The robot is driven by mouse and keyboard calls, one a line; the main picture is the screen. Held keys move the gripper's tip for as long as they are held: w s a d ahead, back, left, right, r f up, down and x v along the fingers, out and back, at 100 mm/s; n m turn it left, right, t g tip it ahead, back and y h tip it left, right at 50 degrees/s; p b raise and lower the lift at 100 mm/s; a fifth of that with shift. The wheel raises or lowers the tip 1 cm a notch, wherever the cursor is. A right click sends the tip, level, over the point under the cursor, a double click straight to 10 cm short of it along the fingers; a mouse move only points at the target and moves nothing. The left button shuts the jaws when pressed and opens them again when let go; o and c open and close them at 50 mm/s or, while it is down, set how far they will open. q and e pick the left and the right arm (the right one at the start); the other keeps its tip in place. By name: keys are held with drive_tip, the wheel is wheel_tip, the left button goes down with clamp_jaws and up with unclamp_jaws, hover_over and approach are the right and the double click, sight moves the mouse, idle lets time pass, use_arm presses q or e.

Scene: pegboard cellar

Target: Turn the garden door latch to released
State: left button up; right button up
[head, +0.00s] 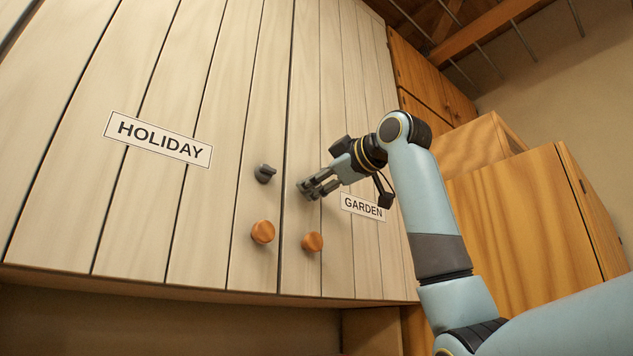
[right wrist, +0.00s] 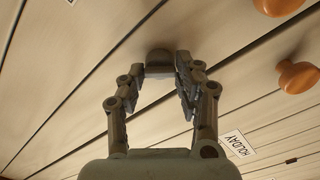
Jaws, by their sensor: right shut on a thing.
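The garden door (head: 335,100) is the pale plank door with the GARDEN label (head: 363,206). My right gripper (head: 308,188) is at this door, left of the label and above its round wooden knob (head: 312,242). In the right wrist view its fingers (right wrist: 161,75) are on both sides of the dark garden latch (right wrist: 159,60) and shut on it. In the head view the fingers mostly hide this latch, so I cannot tell its turn. My left gripper is not in view.
The holiday door (head: 60,150), with its HOLIDAY label (head: 158,139), is on the left. It has its own dark latch (head: 265,173) and wooden knob (head: 263,232) close to the gripper. Both doors look shut. A wooden cabinet (head: 515,225) stands at the right behind my arm.

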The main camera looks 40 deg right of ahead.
drive_tip(key=shift+c, duration=0.8)
drive_tip(key=shift+n+p, duration=3.65)
drive_tip(key=shift+n, duration=0.05)
drive_tip(key=shift+f, duration=0.1)
drive_tip(key=o, duration=1.1)
drive_tip(key=shift+o, duration=0.2)
drive_tip(key=shift+s, duration=0.15)
